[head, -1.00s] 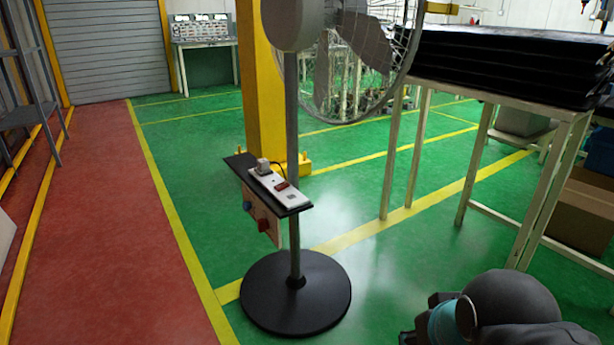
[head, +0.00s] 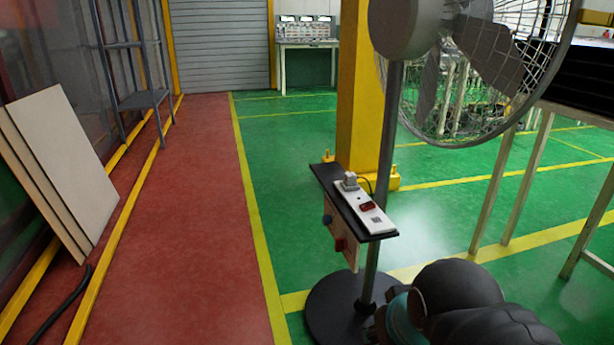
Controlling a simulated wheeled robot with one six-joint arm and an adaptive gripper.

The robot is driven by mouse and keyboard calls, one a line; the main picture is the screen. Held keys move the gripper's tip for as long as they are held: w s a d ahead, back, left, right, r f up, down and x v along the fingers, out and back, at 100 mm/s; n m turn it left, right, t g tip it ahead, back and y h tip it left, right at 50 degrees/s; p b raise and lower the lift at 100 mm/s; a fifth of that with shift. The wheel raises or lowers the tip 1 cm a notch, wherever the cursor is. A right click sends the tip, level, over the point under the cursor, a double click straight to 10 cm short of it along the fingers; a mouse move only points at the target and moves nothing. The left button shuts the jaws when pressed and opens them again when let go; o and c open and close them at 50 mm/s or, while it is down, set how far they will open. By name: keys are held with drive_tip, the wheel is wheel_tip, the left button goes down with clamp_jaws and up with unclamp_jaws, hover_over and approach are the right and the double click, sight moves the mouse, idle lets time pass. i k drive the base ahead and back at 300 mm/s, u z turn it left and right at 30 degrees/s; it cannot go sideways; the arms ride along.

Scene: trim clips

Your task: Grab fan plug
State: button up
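The fan plug (head: 350,181) is a small light grey block seated at the far end of a white power strip (head: 369,208). A dark cord runs from it toward the pole. The strip, with a red switch, lies on a narrow black shelf (head: 327,180) fixed to the pole of the standing fan (head: 404,25). My arm shows at the bottom right, in front of the fan's round black base. My gripper itself is not in view.
A yellow column (head: 359,90) stands behind the shelf. A table (head: 492,190) is to the right. Pale boards (head: 65,165) lean at the left, near a grey shelf rack (head: 143,98). The red walkway (head: 195,220) is clear.

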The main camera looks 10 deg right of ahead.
sight(350, 178)
drive_tip(key=z, duration=0.1)
drive_tip(key=i, duration=1.25)
drive_tip(key=z, duration=0.75)
